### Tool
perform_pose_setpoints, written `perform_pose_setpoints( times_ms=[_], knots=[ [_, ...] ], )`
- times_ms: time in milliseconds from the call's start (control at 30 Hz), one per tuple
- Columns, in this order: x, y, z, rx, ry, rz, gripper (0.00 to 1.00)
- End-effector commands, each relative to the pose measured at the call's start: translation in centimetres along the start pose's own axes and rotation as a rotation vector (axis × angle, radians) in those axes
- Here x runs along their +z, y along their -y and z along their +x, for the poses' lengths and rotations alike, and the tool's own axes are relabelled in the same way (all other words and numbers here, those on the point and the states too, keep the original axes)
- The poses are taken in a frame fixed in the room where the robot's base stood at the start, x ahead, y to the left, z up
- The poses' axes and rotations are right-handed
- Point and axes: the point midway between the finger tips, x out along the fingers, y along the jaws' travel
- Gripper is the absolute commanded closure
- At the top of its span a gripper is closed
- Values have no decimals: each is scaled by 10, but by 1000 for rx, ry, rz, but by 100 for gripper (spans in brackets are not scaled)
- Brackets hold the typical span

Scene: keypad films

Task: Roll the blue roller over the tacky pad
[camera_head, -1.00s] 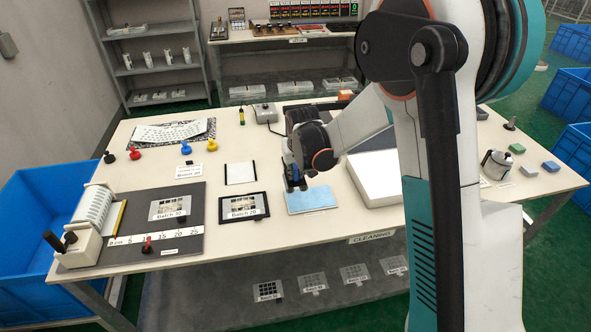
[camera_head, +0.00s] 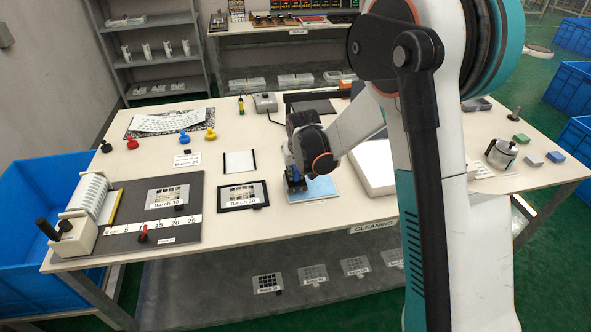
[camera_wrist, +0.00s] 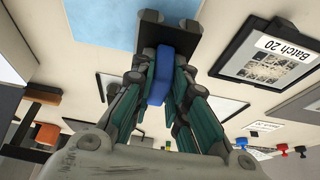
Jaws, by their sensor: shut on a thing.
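The tacky pad (camera_head: 322,188) is a light blue sheet lying flat on the table; it also shows at the top of the wrist view (camera_wrist: 105,18). My gripper (camera_head: 296,184) is over the pad's left part, pointing down. In the wrist view my gripper (camera_wrist: 160,35) is shut on the blue roller (camera_wrist: 159,78), whose blue handle shows between the fingers. The roller's lower end is hidden by the fingers, so I cannot tell whether it touches the pad.
A framed Batch 20 film (camera_head: 244,207) lies just left of the pad. A white slab (camera_head: 372,172) stands close on the right. A small white sheet (camera_head: 239,163) lies behind. A dark board (camera_head: 125,235) with a ruler is further left.

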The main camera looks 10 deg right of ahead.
Motion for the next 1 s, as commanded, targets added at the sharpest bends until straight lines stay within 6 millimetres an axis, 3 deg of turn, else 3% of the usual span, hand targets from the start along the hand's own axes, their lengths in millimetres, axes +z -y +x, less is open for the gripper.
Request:
perform_pose_setpoints(
  times_ms=[1000],
  knots=[
    [3, 0, 7, 0, 0, 0, 100]
  ],
)
